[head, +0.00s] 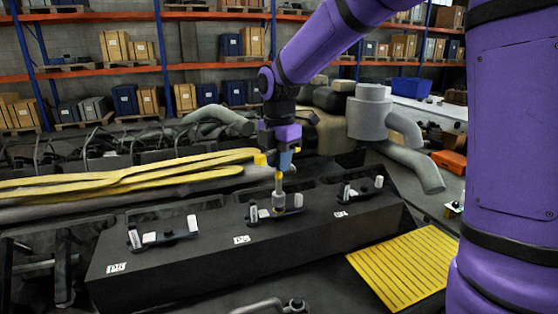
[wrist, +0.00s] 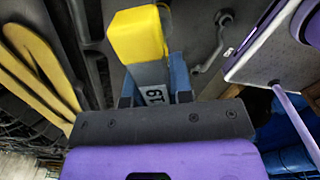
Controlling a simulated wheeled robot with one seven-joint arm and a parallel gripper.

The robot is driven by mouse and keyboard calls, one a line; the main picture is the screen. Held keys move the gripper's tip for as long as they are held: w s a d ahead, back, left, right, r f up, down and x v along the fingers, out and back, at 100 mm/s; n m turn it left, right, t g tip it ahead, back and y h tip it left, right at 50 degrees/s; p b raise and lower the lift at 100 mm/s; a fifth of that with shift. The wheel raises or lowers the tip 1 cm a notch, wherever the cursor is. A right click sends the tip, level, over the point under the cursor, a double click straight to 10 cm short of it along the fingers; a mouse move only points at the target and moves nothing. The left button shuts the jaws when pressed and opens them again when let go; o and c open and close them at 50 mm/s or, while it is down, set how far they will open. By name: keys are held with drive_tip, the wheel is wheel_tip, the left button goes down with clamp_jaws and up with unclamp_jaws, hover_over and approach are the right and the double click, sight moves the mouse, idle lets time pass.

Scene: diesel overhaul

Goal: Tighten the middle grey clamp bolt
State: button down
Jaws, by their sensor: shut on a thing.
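My gripper (head: 284,165) is shut on a socket tool, pointing down over the dark engine block. In the wrist view the tool (wrist: 137,38) shows a yellow block end and a grey body marked 19 between the blue fingers. The socket end is at the middle clamp (head: 265,214), between its pale upright pieces. The bolt under the socket is hidden, and I cannot tell whether the socket is seated on it. The left clamp (head: 166,237) and right clamp (head: 362,191) stand free of the gripper.
Yellow straps (head: 130,180) lie behind the block at the left. A grey pipe assembly (head: 370,115) stands behind at the right. A yellow slatted mat (head: 403,267) lies right of the block. Shelves (head: 200,72) line the back wall.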

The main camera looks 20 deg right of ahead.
drive_tip(key=n, duration=0.7)
idle(0.3)
